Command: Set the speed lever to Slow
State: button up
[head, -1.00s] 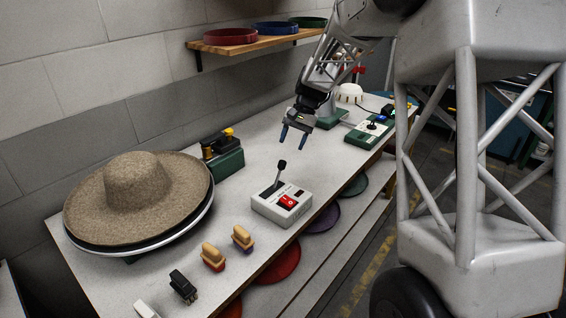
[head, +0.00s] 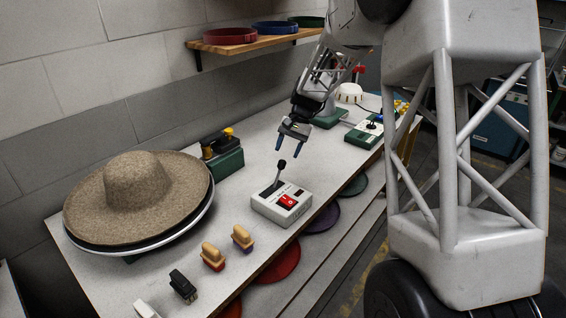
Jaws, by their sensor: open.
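The speed lever (head: 279,174) is a short metal stick with a black knob. It rises from a light grey control box (head: 268,212) on the workbench, with a red switch (head: 287,201) on the same box. The lever leans a little to the right at its top. Any labels for its settings are too small to read. My gripper (head: 288,149) is open and empty, with blue fingertips pointing down. In the picture it is just above and to the right of the lever knob, apart from it.
A wide brown hat (head: 140,190) sits on a press at the left, with a green device (head: 222,158) behind it. Several small brushes (head: 213,256) line the front edge. Another green control box (head: 365,134) stands at the right. A shelf (head: 250,41) hangs on the wall.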

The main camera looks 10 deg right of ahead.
aim_at(283, 162)
jog(key=shift+x, duration=2.45)
jog(key=shift+c, duration=0.2)
grip_shut()
